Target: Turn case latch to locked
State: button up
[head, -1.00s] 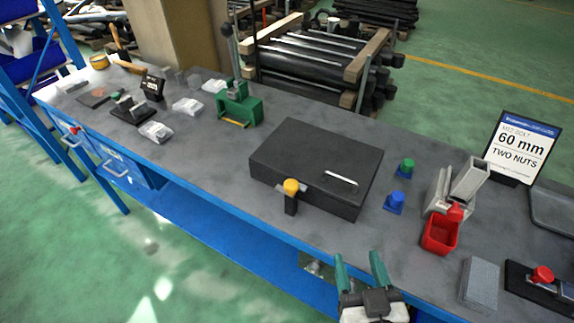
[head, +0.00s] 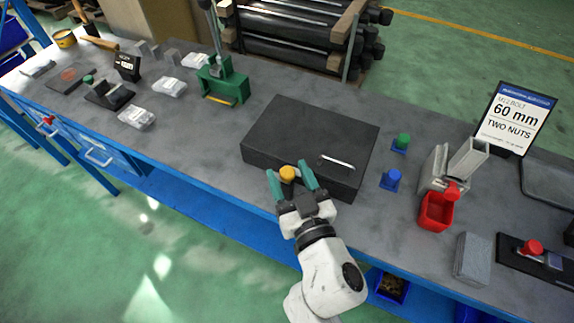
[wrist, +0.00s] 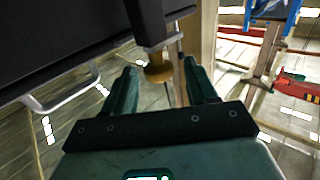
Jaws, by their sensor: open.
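The black case (head: 310,138) lies flat and closed on the grey bench, with a silver handle (head: 337,163) on it. Its latch is a yellow-orange knob (head: 287,174) at the case's front side; in the wrist view the knob (wrist: 158,72) hangs from a dark bracket. My gripper (head: 291,181) is open, with its green fingers on either side of the knob. In the wrist view the fingers (wrist: 160,82) flank the knob with gaps showing. I cannot tell whether either finger touches it. The latch bar is mostly hidden behind my gripper in the head view.
Blue (head: 391,179) and green (head: 402,142) knobbed pieces stand right of the case, beside a red bin (head: 437,211) and grey metal profiles. A green press (head: 224,85) stands to the left. A sign (head: 515,119) stands at the right. The bench's blue front edge runs below my gripper.

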jog(key=shift+x, duration=0.85)
jog(key=shift+c, duration=0.2)
jog(key=c, duration=0.9)
